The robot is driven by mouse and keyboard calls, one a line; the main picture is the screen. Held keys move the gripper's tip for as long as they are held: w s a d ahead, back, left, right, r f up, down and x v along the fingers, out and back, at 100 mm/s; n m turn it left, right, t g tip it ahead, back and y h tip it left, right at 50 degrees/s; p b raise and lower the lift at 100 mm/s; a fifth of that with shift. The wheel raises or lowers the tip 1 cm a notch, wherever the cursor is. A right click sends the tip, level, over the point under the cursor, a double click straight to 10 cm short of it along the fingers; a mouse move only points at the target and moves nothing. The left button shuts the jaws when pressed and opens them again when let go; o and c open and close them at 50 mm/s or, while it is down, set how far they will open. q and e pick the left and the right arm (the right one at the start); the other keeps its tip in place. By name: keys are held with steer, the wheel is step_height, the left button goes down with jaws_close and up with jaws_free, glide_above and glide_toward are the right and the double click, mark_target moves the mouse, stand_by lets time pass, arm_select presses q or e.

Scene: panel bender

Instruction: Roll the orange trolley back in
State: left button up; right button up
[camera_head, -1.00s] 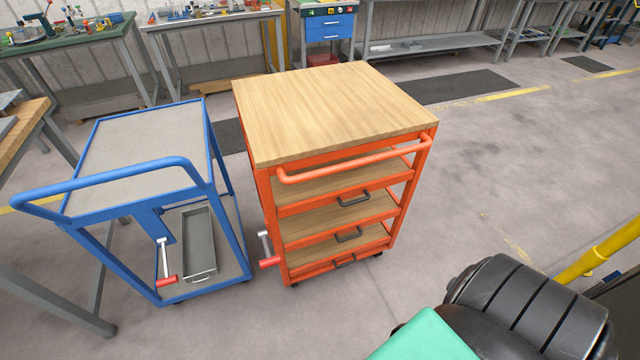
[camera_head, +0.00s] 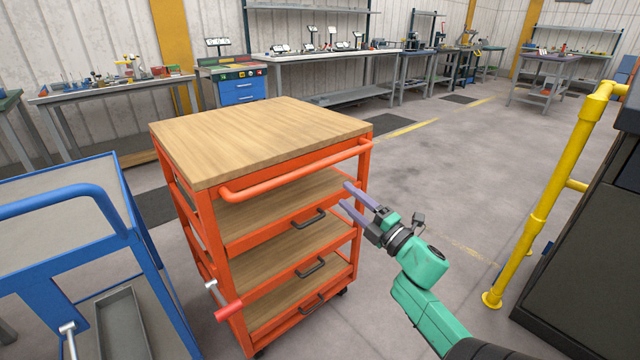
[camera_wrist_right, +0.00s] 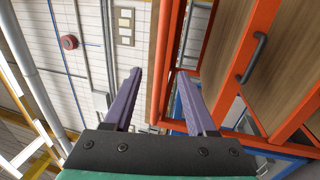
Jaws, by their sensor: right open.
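The orange trolley (camera_head: 205,225) stands upright on the floor with a wooden top, wooden shelves with dark handles, and an orange push bar (camera_head: 295,172) along its near side. A lever with a red grip (camera_head: 228,311) sticks out at its lower left. My right gripper (camera_head: 346,196) is open and empty, its two purple fingers pointing at the trolley's right front post, just below the push bar's right end. My left gripper is not in view.
A blue trolley (camera_head: 75,256) stands close on the left, with a grey tray (camera_head: 122,325) on its lower shelf. A yellow rail (camera_head: 548,195) and a dark machine (camera_head: 590,240) stand at the right. Workbenches line the back wall. The floor right of the orange trolley is clear.

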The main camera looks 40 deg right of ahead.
mark_target(314, 169)
steer(key=x, duration=1.4)
steer(key=shift+d+f, duration=0.15)
steer(key=shift+f, duration=0.05)
jaws_close()
steer(key=shift+f, duration=0.1)
stand_by(0.5)
